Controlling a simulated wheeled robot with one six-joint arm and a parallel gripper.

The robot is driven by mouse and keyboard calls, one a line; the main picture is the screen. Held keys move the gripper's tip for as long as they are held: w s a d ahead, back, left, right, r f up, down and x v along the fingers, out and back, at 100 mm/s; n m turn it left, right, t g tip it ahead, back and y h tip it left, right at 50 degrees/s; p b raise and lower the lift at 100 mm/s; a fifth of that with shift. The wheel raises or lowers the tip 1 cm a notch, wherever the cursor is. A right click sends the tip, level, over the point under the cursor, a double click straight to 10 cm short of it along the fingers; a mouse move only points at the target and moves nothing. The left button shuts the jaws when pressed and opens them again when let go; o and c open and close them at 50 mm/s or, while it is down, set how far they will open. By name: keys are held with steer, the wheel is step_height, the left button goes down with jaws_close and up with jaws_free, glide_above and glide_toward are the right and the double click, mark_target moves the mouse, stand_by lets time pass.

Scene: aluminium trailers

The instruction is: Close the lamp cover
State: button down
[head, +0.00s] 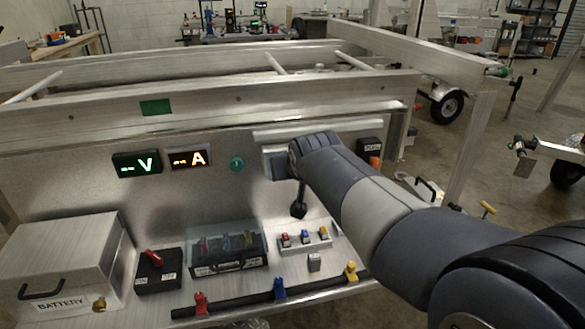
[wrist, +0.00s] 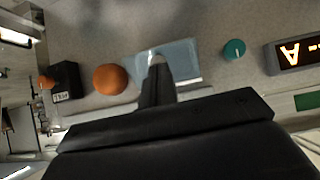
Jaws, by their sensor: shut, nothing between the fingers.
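The lamp cover looks to be a pale bluish see-through plate (wrist: 186,62) on the metal panel; part of it shows left of my wrist in the head view (head: 273,165). An orange dome lamp (wrist: 110,79) sits beside it, uncovered, and is hidden behind my arm in the head view. My gripper (wrist: 157,60) is shut and empty. Its fingers overlap the plate in the wrist view; I cannot tell whether they touch it.
A teal knob (head: 237,164) and the lit A display (head: 189,158) are left of the plate in the head view. The pump switch box (head: 369,150) is right of my wrist. Below are a clear-covered box (head: 228,247) and small coloured switches (head: 305,238).

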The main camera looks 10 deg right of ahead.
step_height(320, 180, down, 7)
steer(key=w+t+b, duration=0.2)
steer(key=t+b, duration=0.2)
steer(key=b, duration=1.2)
steer(key=shift+w+r+t+b, duration=0.2)
steer(key=shift+w+t+b, duration=0.1)
steer(key=shift+w+b, duration=0.1)
